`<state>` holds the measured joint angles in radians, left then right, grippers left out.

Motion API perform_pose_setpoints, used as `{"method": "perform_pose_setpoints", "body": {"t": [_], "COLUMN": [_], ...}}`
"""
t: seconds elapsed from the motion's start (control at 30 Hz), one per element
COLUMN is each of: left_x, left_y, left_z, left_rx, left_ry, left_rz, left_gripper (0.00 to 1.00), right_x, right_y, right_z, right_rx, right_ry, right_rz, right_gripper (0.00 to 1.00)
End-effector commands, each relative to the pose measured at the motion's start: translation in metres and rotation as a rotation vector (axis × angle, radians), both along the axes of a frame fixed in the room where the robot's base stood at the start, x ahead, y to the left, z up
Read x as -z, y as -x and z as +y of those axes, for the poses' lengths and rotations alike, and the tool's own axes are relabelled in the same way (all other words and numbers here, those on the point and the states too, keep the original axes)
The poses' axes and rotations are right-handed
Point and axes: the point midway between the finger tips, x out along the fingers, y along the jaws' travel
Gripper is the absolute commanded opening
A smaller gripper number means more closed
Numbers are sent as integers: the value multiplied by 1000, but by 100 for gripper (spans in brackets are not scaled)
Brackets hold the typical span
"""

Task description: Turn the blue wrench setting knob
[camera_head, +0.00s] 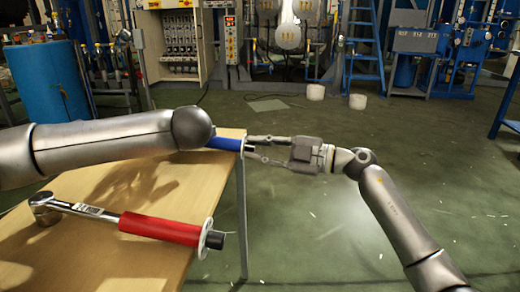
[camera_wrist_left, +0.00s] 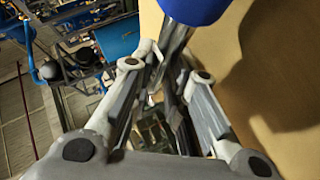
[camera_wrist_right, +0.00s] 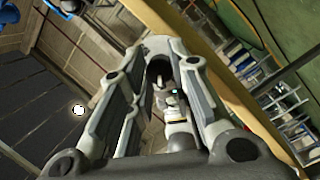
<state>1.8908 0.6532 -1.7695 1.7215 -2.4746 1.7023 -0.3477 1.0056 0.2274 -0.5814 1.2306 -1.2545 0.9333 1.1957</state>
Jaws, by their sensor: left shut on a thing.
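The blue wrench lies at the far right corner of the table, mostly hidden behind my left arm in the head view. Its blue handle (camera_head: 225,143) and dark end knob (camera_head: 249,149) show there. My left gripper, hidden in the head view, is shut on the wrench's metal shaft in the left wrist view (camera_wrist_left: 158,85), beside the blue handle (camera_wrist_left: 195,8). My right gripper (camera_head: 249,147) is open, its fingers on either side of the knob. In the right wrist view the dark knob (camera_wrist_right: 159,68) shows between the fingers; contact cannot be told.
A red-handled torque wrench (camera_head: 160,228) lies at the front of the wooden table (camera_head: 120,265). Open green floor (camera_head: 310,225) is right of the table. A blue barrel (camera_head: 47,82), blue ladder (camera_head: 364,50) and white cylinders (camera_head: 357,101) stand farther back.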

Motion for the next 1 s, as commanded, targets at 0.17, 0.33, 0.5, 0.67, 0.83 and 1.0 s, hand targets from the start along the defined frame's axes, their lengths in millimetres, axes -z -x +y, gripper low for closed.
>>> {"method": "perform_pose_setpoints", "body": {"t": [0.17, 0.33, 0.5, 0.67, 0.83, 1.0], "left_x": [1, 1, 1, 1, 1, 1], "left_y": [0, 0, 0, 0, 0, 0], "left_z": [-1, -1, -1, -1, -1, 0], "left_rx": [2, 2, 2, 2, 2, 1], "left_ry": [0, 0, 0, 0, 0, 0], "left_rz": [2, 2, 2, 2, 2, 2], "left_gripper": [0, 0, 0, 0, 0, 0], "right_x": [0, 1, 1, 2, 2, 3], "right_y": [0, 0, 1, 1, 1, 1], "right_z": [0, 0, 0, 0, 0, 0], "right_rx": [-1, 0, 4, 13, 27, 41], "right_ry": [1, 1, 4, 9, 16, 24], "right_rz": [0, -14, -71, -172, -316, -460], "right_gripper": [0, 0, 0, 0, 0, 0]}}
